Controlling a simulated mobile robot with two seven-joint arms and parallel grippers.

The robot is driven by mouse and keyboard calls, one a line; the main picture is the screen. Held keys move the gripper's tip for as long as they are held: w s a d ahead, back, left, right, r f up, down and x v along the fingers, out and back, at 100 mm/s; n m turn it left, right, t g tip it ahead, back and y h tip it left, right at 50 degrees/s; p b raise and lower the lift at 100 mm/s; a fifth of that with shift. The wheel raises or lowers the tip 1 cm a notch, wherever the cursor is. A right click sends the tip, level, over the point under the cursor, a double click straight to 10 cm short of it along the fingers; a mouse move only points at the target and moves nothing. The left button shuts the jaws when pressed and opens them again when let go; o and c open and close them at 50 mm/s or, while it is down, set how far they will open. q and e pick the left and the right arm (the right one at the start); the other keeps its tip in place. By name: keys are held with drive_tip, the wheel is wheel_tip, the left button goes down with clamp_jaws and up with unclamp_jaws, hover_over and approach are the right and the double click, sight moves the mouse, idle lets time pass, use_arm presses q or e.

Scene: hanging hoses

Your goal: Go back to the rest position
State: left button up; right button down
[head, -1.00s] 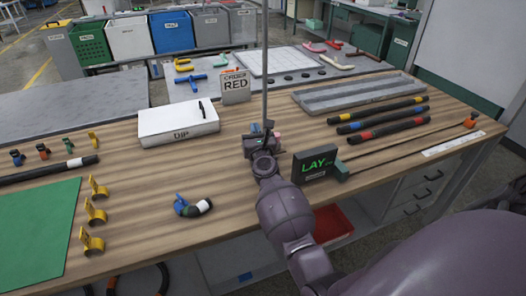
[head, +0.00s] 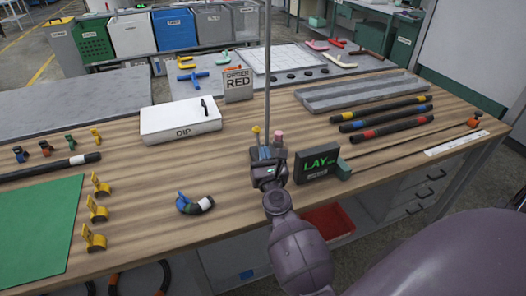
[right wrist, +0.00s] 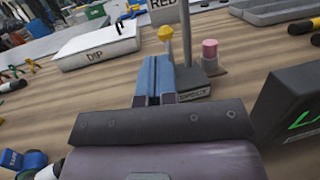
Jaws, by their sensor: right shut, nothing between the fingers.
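My right gripper (head: 266,153) is over the wooden table (head: 240,200), left of the black LAY display (head: 317,163). In the right wrist view its blue fingers (right wrist: 155,78) are together with nothing between them. Just beyond the fingertips are a yellow-topped peg (head: 256,135) and a pink-topped peg (head: 278,138), beside a thin upright pole (head: 267,80). Their base is partly hidden by my gripper. I cannot tell whether the fingers touch anything there. My left gripper is in neither view.
A white DIP box (head: 180,120) and the ORDER RED sign (head: 239,85) stand beyond my gripper. A short bent hose (head: 203,204) lies to its left. Dark hoses (head: 390,122) and a grey tray (head: 360,90) lie right. Bare wood lies between the bent hose and the DIP box.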

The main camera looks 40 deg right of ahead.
idle(0.4)
drive_tip(key=s+a+f+n+g+y, duration=0.2)
drive_tip(key=s+a+n+y, duration=0.35)
drive_tip(key=n, duration=0.75)
drive_tip(key=s+a+f+n+g+y, duration=0.2)
drive_tip(key=s+a+n+y, duration=0.3)
drive_tip(key=n, duration=0.8)
drive_tip(key=s+d+f+n+g+h, duration=0.2)
drive_tip(key=s+n+g, duration=0.5)
drive_tip(key=s, duration=0.5)
drive_tip(key=s+d+f+n+g+h, duration=0.15)
drive_tip(key=s+n+g, duration=0.25)
drive_tip(key=s+n, duration=0.6)
drive_tip(key=w+f+m+t, duration=0.1)
drive_tip(key=w+f+t, duration=0.4)
drive_tip(key=f, duration=0.5)
drive_tip(key=shift+w+a+t+y, duration=0.3)
drive_tip(key=shift+w+t, duration=0.1)
drive_tip(key=shift+t, duration=1)
